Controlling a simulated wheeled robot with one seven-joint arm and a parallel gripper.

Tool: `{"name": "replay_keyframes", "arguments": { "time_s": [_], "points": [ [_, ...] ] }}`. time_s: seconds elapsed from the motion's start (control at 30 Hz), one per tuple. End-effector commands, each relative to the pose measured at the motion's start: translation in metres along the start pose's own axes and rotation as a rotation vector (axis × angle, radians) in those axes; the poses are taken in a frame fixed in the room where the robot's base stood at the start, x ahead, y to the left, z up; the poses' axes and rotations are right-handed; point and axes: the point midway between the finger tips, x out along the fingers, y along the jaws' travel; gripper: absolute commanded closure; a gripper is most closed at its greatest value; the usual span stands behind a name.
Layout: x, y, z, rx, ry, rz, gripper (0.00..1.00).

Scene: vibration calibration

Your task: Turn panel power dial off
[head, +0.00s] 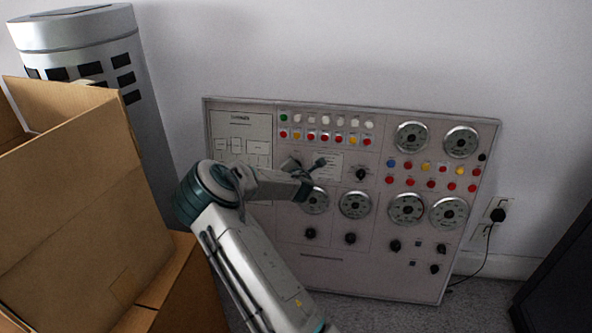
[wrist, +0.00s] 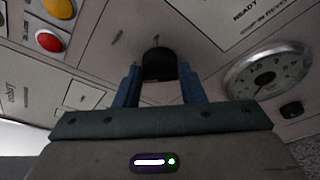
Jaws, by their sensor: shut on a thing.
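The grey control panel (head: 375,283) leans upright against the wall in the head view. My arm reaches up across its left half. My gripper (head: 307,167) is at the panel's upper left section, below the rows of coloured buttons. In the wrist view, a black dial (wrist: 158,65) sits between the two blue fingers of my gripper (wrist: 160,84), which are shut on it. The dial's pointer and its setting cannot be read. In the head view the wrist and fingers partly cover this area.
A round gauge (wrist: 268,74) lies right of the fingers in the wrist view, with yellow and red buttons (wrist: 51,40) at upper left. Open cardboard boxes (head: 80,210) and a grey cylinder (head: 75,33) stand left. A plugged-in socket (head: 496,214) is right of the panel.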

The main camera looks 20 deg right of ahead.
Motion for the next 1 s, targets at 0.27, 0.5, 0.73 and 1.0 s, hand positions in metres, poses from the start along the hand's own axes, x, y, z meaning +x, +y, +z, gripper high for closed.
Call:
{"name": "replay_keyframes", "arguments": {
  "time_s": [0.27,0.5,0.73,1.0],
  "points": [
    [0.0001,0.0002,-0.0009,-0.043,0.001,-0.013,0.87],
    [0.0001,0.0,-0.001,-0.046,0.001,-0.014,0.87],
    [0.0001,-0.0001,-0.0009,-0.045,0.001,-0.014,0.42],
    [-0.0005,0.0002,-0.0004,-0.044,0.001,-0.013,0.42]
  ]
}}
